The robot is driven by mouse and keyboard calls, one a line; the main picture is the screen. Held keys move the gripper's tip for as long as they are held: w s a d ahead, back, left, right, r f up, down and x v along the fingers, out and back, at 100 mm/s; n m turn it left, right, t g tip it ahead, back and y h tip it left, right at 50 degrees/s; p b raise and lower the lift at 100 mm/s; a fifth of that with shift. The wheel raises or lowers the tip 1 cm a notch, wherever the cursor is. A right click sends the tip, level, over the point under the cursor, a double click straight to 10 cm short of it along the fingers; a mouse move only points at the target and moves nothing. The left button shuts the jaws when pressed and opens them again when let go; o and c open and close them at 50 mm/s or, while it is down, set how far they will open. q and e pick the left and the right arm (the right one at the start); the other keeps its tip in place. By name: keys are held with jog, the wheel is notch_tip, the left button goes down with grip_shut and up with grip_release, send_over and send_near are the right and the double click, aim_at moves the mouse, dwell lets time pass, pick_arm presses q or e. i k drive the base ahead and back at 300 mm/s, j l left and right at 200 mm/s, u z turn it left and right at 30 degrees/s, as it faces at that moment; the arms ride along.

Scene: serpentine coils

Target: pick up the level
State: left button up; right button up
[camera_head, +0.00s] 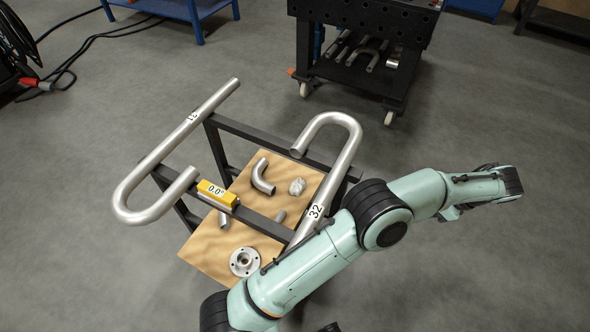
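The level is a small yellow block (217,193) with a white face reading 0.0°. One pale green arm of mine rises from the bottom and bends out to the right, ending in a dark joint at the right. I see no gripper fingers on it, and no other gripper shows.
A second bent pipe marked 32 (345,165) rests on the stand's right side. A wooden board (208,246) below carries a flange (245,261), a pipe elbow (262,176) and small parts. A black wheeled table (365,20) stands behind. Grey floor is open around.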

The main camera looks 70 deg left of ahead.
aim_at(222, 198)
jog(key=k+j, duration=1.25)
jog(key=k, duration=0.15)
